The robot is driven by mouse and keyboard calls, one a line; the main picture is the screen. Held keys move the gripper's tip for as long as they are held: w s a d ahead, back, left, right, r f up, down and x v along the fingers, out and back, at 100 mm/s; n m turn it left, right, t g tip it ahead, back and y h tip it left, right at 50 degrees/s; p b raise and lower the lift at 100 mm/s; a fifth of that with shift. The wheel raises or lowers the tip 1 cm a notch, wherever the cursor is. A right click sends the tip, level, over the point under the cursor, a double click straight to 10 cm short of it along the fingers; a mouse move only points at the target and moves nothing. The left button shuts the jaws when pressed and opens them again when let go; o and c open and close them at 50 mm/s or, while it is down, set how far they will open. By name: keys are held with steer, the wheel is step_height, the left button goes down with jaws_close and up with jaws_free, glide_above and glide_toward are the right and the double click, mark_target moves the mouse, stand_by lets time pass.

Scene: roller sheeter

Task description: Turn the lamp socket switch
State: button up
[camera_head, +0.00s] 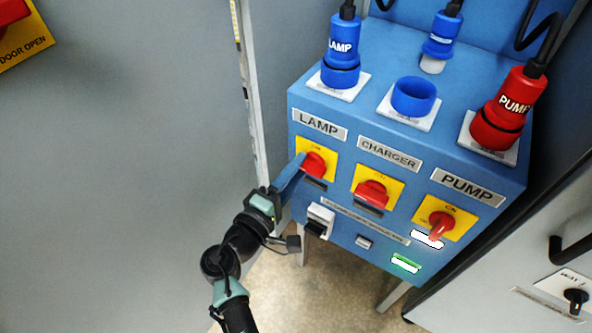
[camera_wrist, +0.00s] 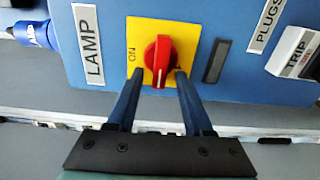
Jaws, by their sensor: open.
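The lamp socket switch (camera_head: 313,164) is a red rotary knob on a yellow plate, below the LAMP label (camera_head: 320,125) on the blue panel. In the wrist view the red knob (camera_wrist: 159,61) stands on its yellow plate, with the ON mark to its left. My gripper (camera_head: 297,172) is at the lamp switch, its blue fingers pointing at the panel. In the wrist view my gripper (camera_wrist: 157,75) is open, with one finger on each side of the knob's lower end. I cannot tell whether the fingers touch the knob.
Charger (camera_head: 371,194) and pump (camera_head: 439,225) switches sit to the right on the same panel. A blue lamp plug (camera_head: 341,50) and red pump plug (camera_head: 505,105) stand in sockets on top. The charger socket (camera_head: 413,97) is empty. A grey door (camera_head: 130,150) fills the left.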

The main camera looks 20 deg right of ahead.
steer(key=shift+a, duration=0.1)
steer(key=p+v, duration=0.1)
steer(key=v, duration=1.2)
steer(key=shift+p, duration=0.35)
